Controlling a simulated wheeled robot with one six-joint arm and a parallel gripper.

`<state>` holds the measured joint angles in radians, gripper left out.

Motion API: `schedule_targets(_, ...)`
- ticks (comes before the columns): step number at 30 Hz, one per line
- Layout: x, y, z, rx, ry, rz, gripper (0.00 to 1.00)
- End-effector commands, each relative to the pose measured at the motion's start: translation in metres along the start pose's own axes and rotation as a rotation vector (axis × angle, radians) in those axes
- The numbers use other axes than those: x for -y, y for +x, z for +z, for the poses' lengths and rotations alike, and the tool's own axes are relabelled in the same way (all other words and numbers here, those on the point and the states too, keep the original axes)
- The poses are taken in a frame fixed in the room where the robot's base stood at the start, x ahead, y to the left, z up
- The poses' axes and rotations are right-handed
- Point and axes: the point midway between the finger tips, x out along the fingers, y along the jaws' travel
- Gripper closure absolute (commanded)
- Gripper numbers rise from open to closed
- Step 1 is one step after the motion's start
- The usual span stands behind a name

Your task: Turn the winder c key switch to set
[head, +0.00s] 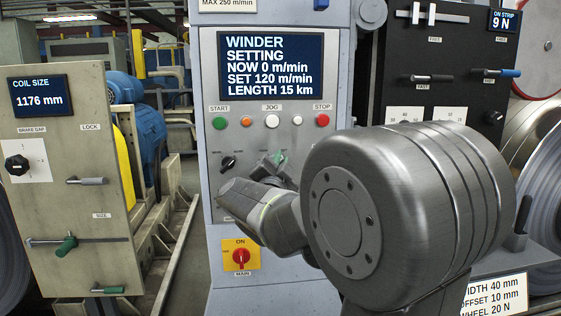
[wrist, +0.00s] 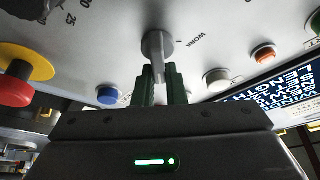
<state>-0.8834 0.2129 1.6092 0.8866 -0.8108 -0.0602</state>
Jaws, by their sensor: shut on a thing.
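A grey key switch (wrist: 157,43) sits on the light grey winder panel in the wrist view, with its key tab pointing toward my gripper. My gripper (wrist: 160,80) has its two green fingers shut on that tab, one on each side. A "WORK" label (wrist: 187,41) is printed to the right of the switch; I see no "SET" label beside it. In the head view my gripper (head: 277,160) is against the middle of the panel below the button row, and it and the wrist hide the switch. The winder screen (head: 269,65) reads SETTING, NOW 0 m/min, SET 120 m/min.
The green start button (head: 219,123), white jog button (head: 272,121) and red stop button (head: 322,120) are above my gripper. A black knob (head: 228,163) is to its left. The red-yellow main switch (head: 240,256) is below. A coil size panel (head: 72,170) stands to the left.

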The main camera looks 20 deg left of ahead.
Motion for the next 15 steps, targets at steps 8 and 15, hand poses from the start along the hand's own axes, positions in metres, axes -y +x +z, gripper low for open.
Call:
schedule_targets(8, -0.0047, -0.0028, 0.0088, 0.021, 0.006, 0.011, 1.00)
schedule_targets(15, -0.0043, -0.0025, 0.0081, 0.019, 0.005, 0.010, 0.68)
